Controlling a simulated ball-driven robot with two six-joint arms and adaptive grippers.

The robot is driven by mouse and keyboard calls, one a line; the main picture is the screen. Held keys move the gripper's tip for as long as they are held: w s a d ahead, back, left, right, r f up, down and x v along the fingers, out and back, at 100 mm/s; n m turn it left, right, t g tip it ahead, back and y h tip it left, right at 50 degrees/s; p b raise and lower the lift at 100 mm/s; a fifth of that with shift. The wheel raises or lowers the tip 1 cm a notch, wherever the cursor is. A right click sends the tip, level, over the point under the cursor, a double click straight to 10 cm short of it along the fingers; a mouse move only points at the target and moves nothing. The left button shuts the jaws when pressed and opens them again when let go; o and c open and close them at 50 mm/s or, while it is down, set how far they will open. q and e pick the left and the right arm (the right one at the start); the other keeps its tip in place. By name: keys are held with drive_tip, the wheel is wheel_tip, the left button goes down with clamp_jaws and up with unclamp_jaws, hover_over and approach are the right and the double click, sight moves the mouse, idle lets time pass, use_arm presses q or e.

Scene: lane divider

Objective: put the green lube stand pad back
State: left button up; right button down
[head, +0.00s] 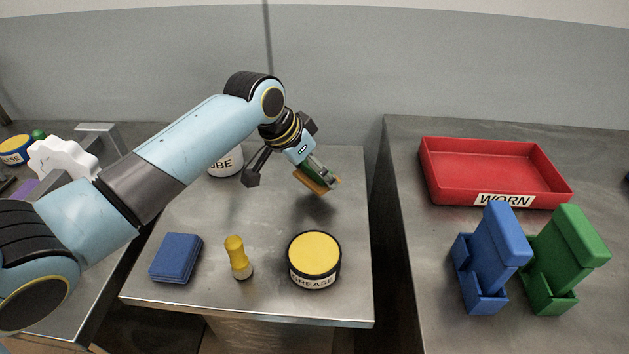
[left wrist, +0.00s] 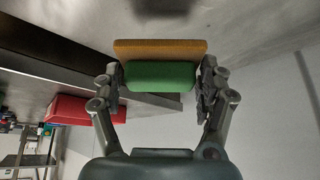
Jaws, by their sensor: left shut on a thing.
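My left gripper (head: 324,174) is shut on a green pad with an orange-brown layer (head: 309,183). It holds the pad tilted above the far right part of the middle table. In the left wrist view the green part (left wrist: 160,76) lies between the two fingers, with the orange-brown layer (left wrist: 160,48) beyond it. A green stand-like piece (head: 565,258) and a blue one (head: 490,258) stand side by side on the right table. My right gripper is not in view.
A red tray (head: 450,197) labelled WORN sits behind the stands. A yellow-topped GREASE tub (head: 314,260), a yellow-handled tool (head: 236,256) and a blue block (head: 176,258) stand along the middle table's front. A gap separates the middle and right tables.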

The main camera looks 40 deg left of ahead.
sight(310, 179)
use_arm(q)
wheel_tip(310, 179, down, 4)
drive_tip(key=shift+r, duration=0.2)
drive_tip(key=shift+f, duration=0.15)
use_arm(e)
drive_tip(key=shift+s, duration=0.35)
use_arm(q)
drive_tip(key=o, duration=1.1)
drive_tip(key=shift+f, duration=0.1)
drive_tip(key=p+v, duration=0.1)
drive_tip(key=v, duration=1.1)
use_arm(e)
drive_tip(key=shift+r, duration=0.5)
